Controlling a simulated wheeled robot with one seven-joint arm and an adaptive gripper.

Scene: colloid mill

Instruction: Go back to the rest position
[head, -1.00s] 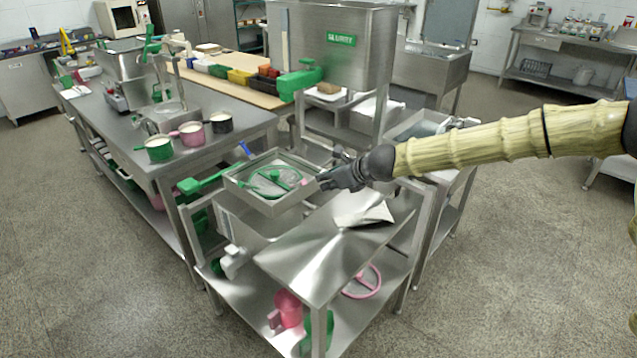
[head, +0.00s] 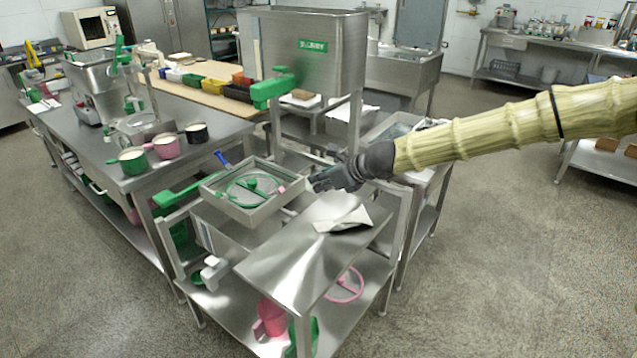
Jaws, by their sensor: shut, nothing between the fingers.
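My gripper (head: 327,181) is dark grey, at the end of my arm, which reaches in from the right edge of the head view. Its fingers are shut and empty. It is in the air just right of a square metal tray (head: 251,217) that holds a green wheel-shaped part (head: 262,186), above the steel stand (head: 290,262). I cannot tell from this view whether its fingertips touch the tray's rim.
A white cloth (head: 343,220) lies on the stand. The SLURRY hopper (head: 312,75) rises behind. On the left table (head: 92,147) stand several mugs, one pink (head: 167,146). A pink wheel (head: 344,285) is on the lower shelf. The floor (head: 500,230) at right is clear.

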